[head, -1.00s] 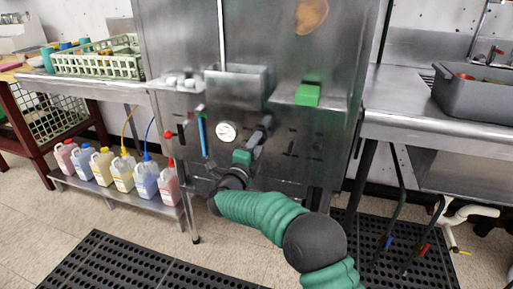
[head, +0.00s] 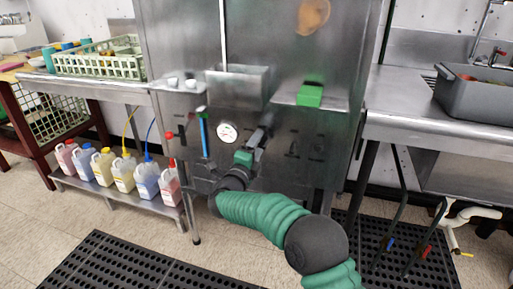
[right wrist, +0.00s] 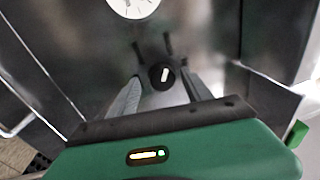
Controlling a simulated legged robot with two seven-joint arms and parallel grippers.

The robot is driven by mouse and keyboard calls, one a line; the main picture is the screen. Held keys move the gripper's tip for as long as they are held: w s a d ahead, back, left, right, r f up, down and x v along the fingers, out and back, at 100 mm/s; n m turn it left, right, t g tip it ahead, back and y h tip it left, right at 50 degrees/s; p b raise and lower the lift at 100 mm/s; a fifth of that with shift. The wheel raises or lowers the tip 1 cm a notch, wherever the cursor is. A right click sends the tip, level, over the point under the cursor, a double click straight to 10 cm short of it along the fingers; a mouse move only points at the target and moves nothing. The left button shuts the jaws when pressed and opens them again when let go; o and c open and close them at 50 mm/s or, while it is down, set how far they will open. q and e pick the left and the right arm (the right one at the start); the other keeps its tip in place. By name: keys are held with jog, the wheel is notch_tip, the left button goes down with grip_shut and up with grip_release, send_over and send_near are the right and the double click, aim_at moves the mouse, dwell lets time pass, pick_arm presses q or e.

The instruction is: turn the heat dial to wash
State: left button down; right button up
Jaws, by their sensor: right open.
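The heat dial (right wrist: 162,77) is a small black knob with a white pointer mark in the right wrist view. Its pointer is near upright in that picture, leaning slightly right. My right gripper (head: 264,133) reaches up to the steel machine front, just right of a round white gauge (head: 228,133). In the right wrist view its two grey fingers are open, one on each side of the dial, with gaps showing. Whether a finger touches the dial is unclear. In the head view the gripper hides the dial. No wash label is readable. My left gripper is not in view.
A blue vertical tube (head: 204,138) is left of the gauge. A green block (head: 310,95) sits on a ledge above right. Coloured jugs (head: 122,174) stand on a low shelf at left. A grey tub (head: 473,97) is on the right counter.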

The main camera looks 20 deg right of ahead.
jog(key=p+v, duration=0.5)
jog(key=v, duration=1.2)
jog(key=shift+w, duration=0.15)
